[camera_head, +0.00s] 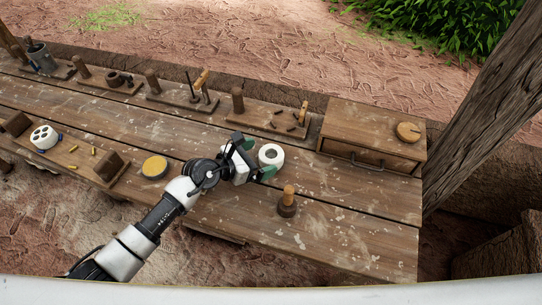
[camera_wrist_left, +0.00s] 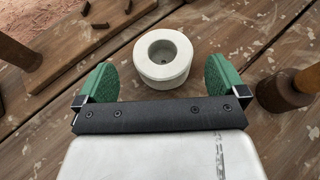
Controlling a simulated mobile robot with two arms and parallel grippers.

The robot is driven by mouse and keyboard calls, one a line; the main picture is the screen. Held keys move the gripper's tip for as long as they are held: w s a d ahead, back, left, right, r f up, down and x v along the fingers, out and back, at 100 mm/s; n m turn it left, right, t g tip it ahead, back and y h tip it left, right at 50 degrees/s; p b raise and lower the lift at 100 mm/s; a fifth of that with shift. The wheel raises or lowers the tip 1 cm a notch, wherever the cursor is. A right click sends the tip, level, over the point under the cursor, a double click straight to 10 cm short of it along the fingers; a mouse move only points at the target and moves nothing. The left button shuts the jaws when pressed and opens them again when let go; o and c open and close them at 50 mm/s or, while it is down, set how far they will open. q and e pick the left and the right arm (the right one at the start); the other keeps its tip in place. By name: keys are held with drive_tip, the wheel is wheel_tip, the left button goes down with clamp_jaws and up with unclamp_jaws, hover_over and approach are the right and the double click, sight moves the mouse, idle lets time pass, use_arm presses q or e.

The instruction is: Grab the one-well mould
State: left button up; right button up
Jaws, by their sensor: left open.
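The one-well mould (camera_head: 271,155) is a white round block with a single hole in its top, standing upright on the wooden table. In the left wrist view the mould (camera_wrist_left: 162,72) sits just ahead of the gripper, centred between the two green fingers. My left gripper (camera_head: 258,160) is open, with one green finger on each side of the mould's near part. No contact with the mould is visible in the left wrist view. My right gripper is not in view.
A wooden stamp (camera_head: 287,205) stands close to the right. A wooden box (camera_head: 372,135) with a drawer handle is at the back right. Several peg boards line the back edge. A yellow-topped tin (camera_head: 154,167) and a white multi-well mould (camera_head: 44,137) are left.

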sight(267, 155)
use_arm(q)
drive_tip(key=x, duration=0.4)
drive_tip(key=shift+d, duration=0.2)
drive_tip(key=shift+r, duration=0.1)
drive_tip(key=c, duration=1.1)
